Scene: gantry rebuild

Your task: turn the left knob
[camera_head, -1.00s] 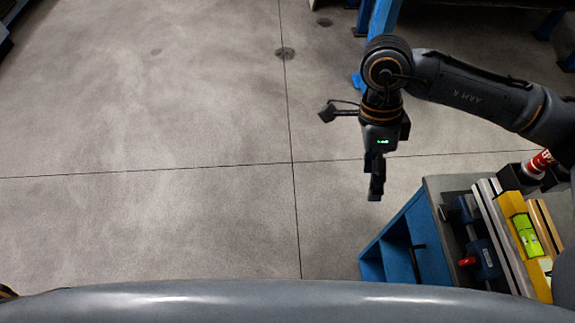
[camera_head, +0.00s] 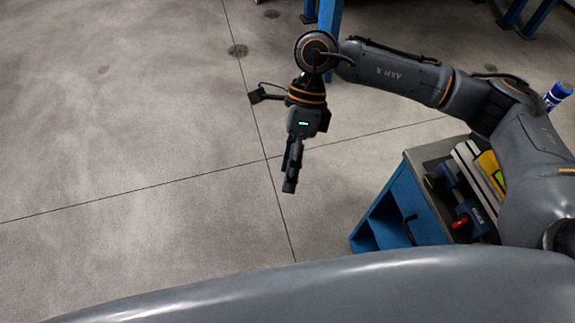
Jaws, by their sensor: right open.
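No knob shows in the head view. My right gripper (camera_head: 291,168) hangs pointing down over bare floor, left of a blue cabinet. It is open and holds nothing; its fingers show nearly edge-on. My right arm reaches in from the right side of the picture. My left gripper is not in view.
The blue cabinet (camera_head: 386,225) stands at the lower right with a vise (camera_head: 466,208) and a yellow level (camera_head: 490,170) on top, partly behind my arm. Blue legs (camera_head: 329,22) rise at the back. Floor at left is clear.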

